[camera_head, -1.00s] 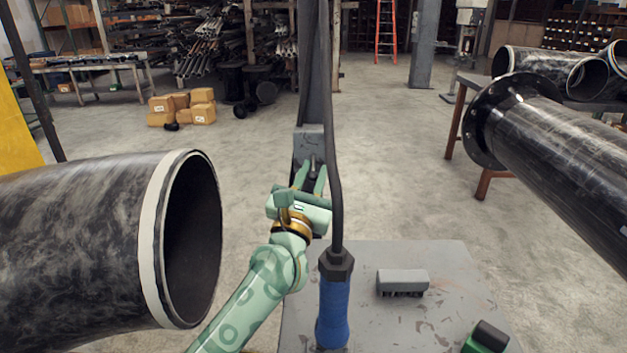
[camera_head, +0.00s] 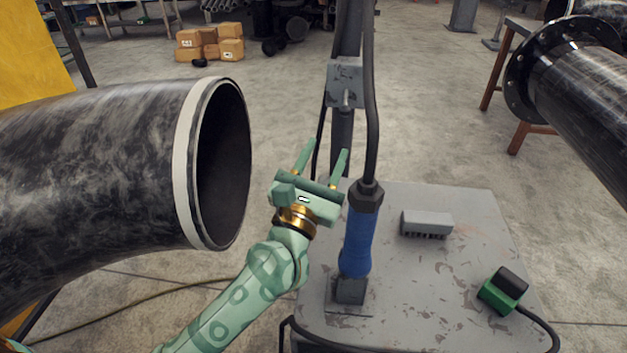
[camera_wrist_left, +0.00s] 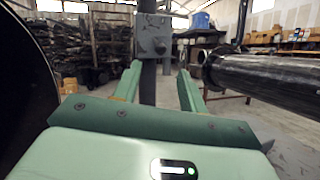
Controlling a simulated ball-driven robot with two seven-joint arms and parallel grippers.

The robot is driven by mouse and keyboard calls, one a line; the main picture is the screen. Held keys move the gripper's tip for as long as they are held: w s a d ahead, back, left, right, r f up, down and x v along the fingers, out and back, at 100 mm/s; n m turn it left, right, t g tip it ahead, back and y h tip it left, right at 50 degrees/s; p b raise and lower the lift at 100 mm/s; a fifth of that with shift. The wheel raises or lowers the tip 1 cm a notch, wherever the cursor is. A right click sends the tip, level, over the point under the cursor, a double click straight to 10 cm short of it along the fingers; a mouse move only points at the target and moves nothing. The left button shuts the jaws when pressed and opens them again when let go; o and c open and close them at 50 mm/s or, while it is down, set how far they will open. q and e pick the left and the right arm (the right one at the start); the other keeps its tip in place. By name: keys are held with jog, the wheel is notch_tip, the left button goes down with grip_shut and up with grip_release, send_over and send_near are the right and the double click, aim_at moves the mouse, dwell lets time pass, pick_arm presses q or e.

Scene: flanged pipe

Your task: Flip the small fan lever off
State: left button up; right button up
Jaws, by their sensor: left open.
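A grey box (camera_head: 344,84) is mounted on the upright post behind the table. A small pale lever (camera_head: 346,99) sticks out of its front; which way it is set I cannot tell. My left gripper (camera_head: 328,148) is open and empty, its two fingers pointing away from me, below and slightly left of the box in the head view. In the left wrist view, the box (camera_wrist_left: 151,29) and lever (camera_wrist_left: 160,47) appear straight ahead, above the gap between the fingers (camera_wrist_left: 160,69), with no contact visible. My right gripper is not in view.
A blue-handled tool (camera_head: 357,240) with a thick black cable stands upright just right of my left gripper. A large open pipe (camera_head: 110,160) is close on the left. The grey table (camera_head: 400,310) holds a brush-like block (camera_head: 427,224) and a green-black device (camera_head: 503,290). A flanged pipe (camera_head: 590,90) lies right.

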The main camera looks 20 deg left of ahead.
pick_arm(q)
jog(key=v, duration=0.5)
jog(key=shift+s+f+b, duration=0.1)
jog(key=shift+s+b, duration=0.05)
jog(key=shift+b, duration=0.2)
